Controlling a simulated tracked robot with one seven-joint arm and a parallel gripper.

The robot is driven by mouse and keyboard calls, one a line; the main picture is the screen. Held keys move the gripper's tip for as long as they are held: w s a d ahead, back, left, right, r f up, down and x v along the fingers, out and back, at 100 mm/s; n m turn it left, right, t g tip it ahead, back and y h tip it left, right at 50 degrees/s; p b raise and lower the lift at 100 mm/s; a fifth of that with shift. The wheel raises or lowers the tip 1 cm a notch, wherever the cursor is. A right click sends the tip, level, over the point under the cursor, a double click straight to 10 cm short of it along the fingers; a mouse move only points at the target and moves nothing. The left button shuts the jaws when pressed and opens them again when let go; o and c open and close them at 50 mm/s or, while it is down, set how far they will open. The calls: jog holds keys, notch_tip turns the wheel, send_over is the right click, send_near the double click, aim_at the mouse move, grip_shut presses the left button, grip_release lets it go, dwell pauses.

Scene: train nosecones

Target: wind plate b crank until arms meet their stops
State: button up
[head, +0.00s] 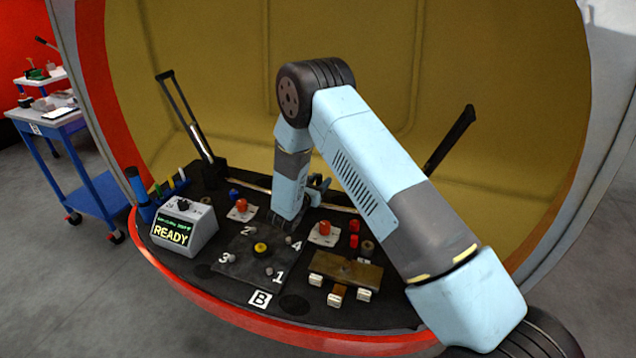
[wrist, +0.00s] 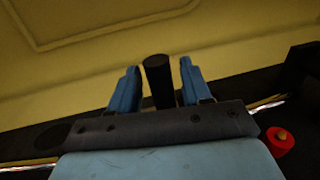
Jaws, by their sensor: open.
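My gripper (wrist: 159,68) is open, with one blue finger on each side of an upright black cylinder (wrist: 158,85), probably the crank's handle. Narrow gaps seem to show beside it; I cannot tell whether either finger touches it. In the head view my arm's wrist hides most of this spot and the crank's base. A left black arm (head: 190,115) leans up to the left, and a right black arm (head: 450,140) leans up to the right. Their stops cannot be made out. The white "B" label (head: 260,299) lies at the deck's front edge.
A numbered pad with a yellow button (head: 260,247) lies in front of my gripper. A grey box (head: 184,228) reads READY. Red knobs stand left (head: 241,205) and right (head: 325,228). A brown block (head: 345,270) sits front right. The yellow shell wall (head: 240,70) rises behind.

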grip_shut()
dwell(0.4)
